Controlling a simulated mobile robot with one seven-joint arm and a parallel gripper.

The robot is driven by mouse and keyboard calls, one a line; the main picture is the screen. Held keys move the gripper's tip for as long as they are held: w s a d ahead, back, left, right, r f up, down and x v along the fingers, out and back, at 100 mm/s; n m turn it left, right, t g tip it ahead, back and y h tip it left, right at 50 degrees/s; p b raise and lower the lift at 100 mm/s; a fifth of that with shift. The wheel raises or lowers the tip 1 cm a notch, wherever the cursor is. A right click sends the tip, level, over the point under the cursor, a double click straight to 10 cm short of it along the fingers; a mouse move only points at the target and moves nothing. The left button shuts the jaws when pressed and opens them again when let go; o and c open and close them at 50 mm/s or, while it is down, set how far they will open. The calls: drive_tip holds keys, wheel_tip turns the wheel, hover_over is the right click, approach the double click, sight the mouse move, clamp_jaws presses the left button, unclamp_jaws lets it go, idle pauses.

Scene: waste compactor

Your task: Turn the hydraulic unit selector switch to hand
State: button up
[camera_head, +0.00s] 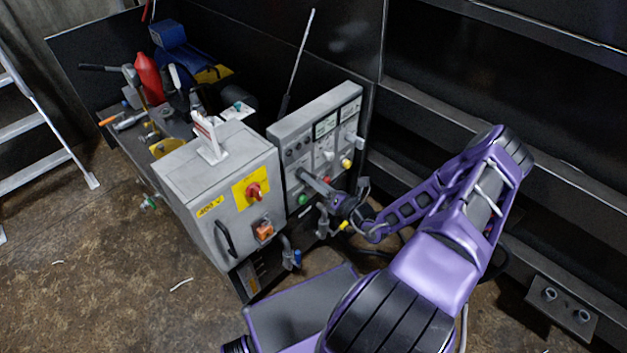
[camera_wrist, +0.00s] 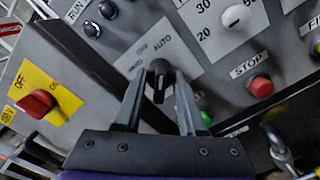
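The selector switch (camera_wrist: 160,75) is a black knob on a grey plate, with OFF and AUTO lettering above it in the wrist view. A third label at the plate's left is too blurred to read. The knob's pointing direction is hard to tell. My gripper (camera_wrist: 161,82) is at the switch, with one finger on each side of the knob. The fingers stand apart, and I cannot tell whether either touches it. In the head view my gripper (camera_head: 314,184) reaches the lower left of the grey control panel (camera_head: 290,130) and hides the switch.
A red STOP button (camera_wrist: 260,86) is right of the switch, and a green button (camera_wrist: 206,118) is close by my right finger. A red switch on a yellow plate (camera_head: 253,192) is on the grey cabinet (camera_head: 190,185). Pipes hang below the panel.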

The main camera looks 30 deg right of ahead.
clamp_jaws()
drive_tip(key=shift+n, duration=0.3)
drive_tip(key=n+p, duration=0.1)
drive_tip(key=n, duration=0.1)
drive_tip(key=shift+r+n, duration=0.1)
drive_tip(key=shift+n, duration=0.3)
drive_tip(key=n+p, duration=0.1)
drive_tip(key=n, duration=0.3)
drive_tip(key=shift+s+a+n, duration=0.1)
drive_tip(key=shift+a+n, duration=0.05)
drive_tip(key=shift+n, duration=0.15)
drive_tip(key=n+p, duration=0.1)
drive_tip(key=n, duration=0.4)
drive_tip(key=shift+p, duration=0.35)
drive_tip(key=shift+a+n+p, duration=0.1)
drive_tip(key=shift+n+p, duration=0.25)
drive_tip(key=shift+n, duration=2.05)
drive_tip(key=shift+f, duration=0.2)
